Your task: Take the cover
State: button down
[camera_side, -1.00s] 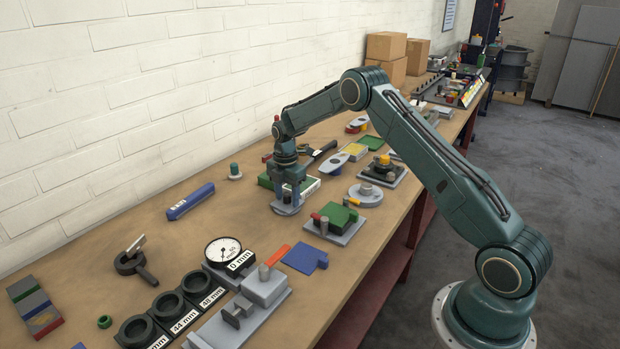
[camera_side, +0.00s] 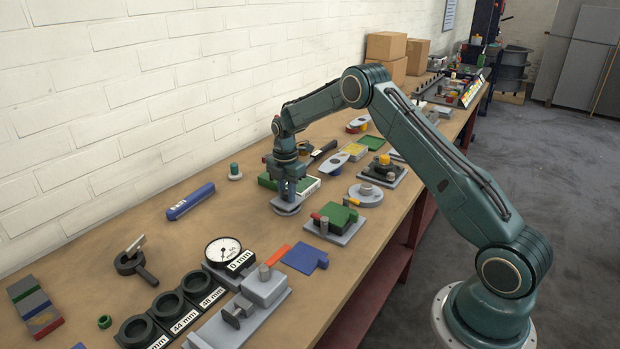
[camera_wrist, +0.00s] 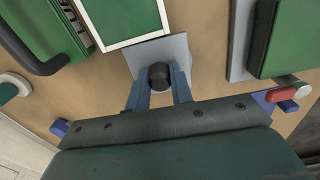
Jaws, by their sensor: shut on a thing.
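My gripper (camera_side: 288,192) is low over the middle of the bench in the side view, with its fingers pointing down. In the wrist view its two blue-grey fingers (camera_wrist: 159,84) are shut on a dark round knob (camera_wrist: 158,71), one on each side. A flat light-grey plate (camera_wrist: 167,47) shows behind the knob; I take the plate and knob to be the cover. In the side view a grey rounded plate (camera_side: 286,210) shows under the fingertips. I cannot tell whether it touches the bench.
A green box with a white-edged face (camera_wrist: 122,17) lies close to the plate. A green block on a grey base (camera_side: 338,218) stands to the right, with a grey disc (camera_side: 365,196) behind it. A blue tool (camera_side: 190,201) lies left. Bare bench lies in front of the gripper.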

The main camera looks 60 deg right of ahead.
notch_tip(320, 180, up, 19)
dwell(0.6)
jog(key=shift+s, duration=0.1)
dwell(0.5)
